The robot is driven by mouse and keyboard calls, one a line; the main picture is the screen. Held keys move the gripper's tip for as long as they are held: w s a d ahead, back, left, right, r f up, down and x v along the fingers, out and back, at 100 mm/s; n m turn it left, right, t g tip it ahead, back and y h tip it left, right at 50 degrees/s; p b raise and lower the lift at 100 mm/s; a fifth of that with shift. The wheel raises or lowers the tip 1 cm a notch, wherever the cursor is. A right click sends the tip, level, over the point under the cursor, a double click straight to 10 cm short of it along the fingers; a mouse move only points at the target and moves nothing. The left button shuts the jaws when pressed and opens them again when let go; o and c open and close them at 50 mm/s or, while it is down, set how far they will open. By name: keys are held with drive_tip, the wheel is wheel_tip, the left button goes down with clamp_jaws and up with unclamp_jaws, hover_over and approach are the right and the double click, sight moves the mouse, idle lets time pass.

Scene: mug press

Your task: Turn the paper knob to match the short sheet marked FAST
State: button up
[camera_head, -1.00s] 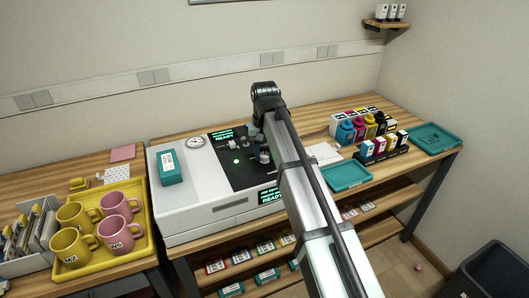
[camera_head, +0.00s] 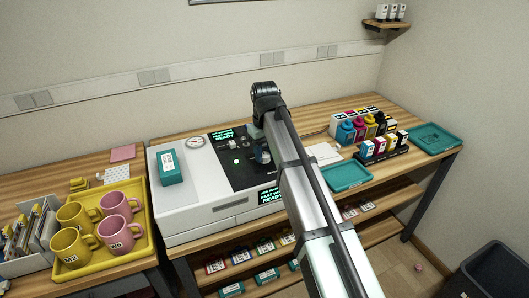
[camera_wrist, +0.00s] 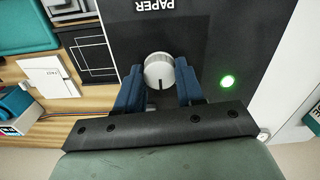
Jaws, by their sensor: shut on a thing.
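The paper knob (camera_wrist: 158,71) is a round silver-white dial with a dark pointer line, on the black panel beside the word PAPER. In the wrist view its line points toward the bottom of the picture. My gripper (camera_wrist: 160,86) has its two blue fingers on either side of the knob and is shut on it. In the head view my gripper (camera_head: 263,153) is over the press's black panel (camera_head: 226,173), and the knob is hidden there. A white sheet (camera_head: 324,153) lies right of the press; its marking cannot be read. It also shows in the wrist view (camera_wrist: 48,77).
The white press (camera_head: 190,212) shows READY on its screens, with a green light (camera_wrist: 228,81) near the knob. A teal box (camera_head: 172,167) sits on its top left. A teal tray (camera_head: 347,177) and ink bottles (camera_head: 362,129) stand right. A yellow tray (camera_head: 145,191) holds mugs.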

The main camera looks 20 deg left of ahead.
sight(265, 154)
drive_tip(key=o, duration=1)
drive_tip(key=shift+o, duration=0.2)
drive_tip(key=shift+r, duration=0.1)
wheel_tip(265, 154, up, 14)
drive_tip(key=shift+f, duration=0.2)
